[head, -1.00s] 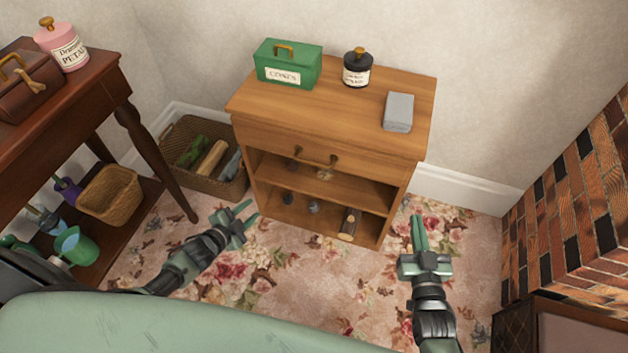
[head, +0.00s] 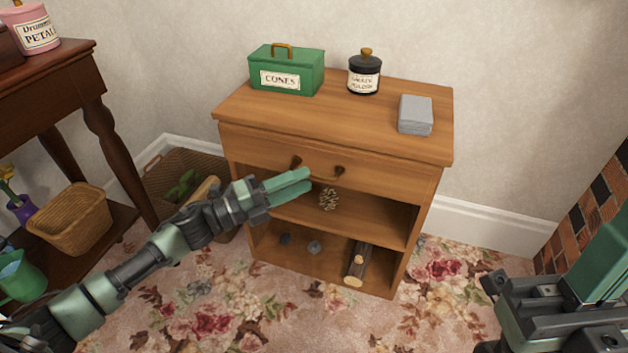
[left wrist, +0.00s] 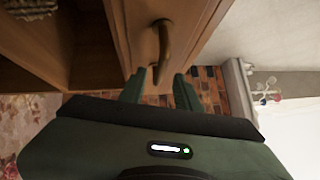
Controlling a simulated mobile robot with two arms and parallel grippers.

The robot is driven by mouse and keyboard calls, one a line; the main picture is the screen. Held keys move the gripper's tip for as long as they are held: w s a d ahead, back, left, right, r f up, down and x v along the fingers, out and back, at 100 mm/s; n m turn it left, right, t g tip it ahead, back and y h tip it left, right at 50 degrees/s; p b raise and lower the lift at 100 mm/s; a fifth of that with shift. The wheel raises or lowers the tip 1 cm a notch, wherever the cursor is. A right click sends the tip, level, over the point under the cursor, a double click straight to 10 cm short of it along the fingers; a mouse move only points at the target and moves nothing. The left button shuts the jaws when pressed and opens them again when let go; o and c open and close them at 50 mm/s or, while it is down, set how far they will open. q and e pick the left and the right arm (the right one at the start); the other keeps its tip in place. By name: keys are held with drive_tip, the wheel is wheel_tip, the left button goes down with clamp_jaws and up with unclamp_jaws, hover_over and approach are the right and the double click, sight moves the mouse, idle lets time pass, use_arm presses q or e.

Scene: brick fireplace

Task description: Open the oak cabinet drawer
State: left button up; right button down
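The oak cabinet (head: 345,112) stands against the wall. Its top drawer (head: 390,178) looks shut, flush with the front. The bronze bar handle (head: 326,178) crosses the middle of the drawer front. My left gripper (head: 303,181) is just in front of the handle's left part, pointing right. In the left wrist view, its two fingers (left wrist: 163,85) are apart, and the handle (left wrist: 163,43) lies ahead, its near end in line with the gap. I cannot tell whether they touch. My right gripper (head: 600,265) is at the lower right edge, away from the cabinet; its fingertips are not clear.
A green tin (head: 287,72), black jar (head: 364,76) and grey block (head: 415,114) sit on top. Open shelves below hold a log (head: 357,262) and small items. A wicker basket (head: 160,183) and dark table (head: 75,85) stand left, brick (head: 590,205) right.

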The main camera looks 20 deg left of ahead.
sight(314, 176)
use_arm(q)
drive_tip(key=shift+b+x, duration=0.35)
drive_tip(key=shift+x, duration=1.65)
clamp_jaws()
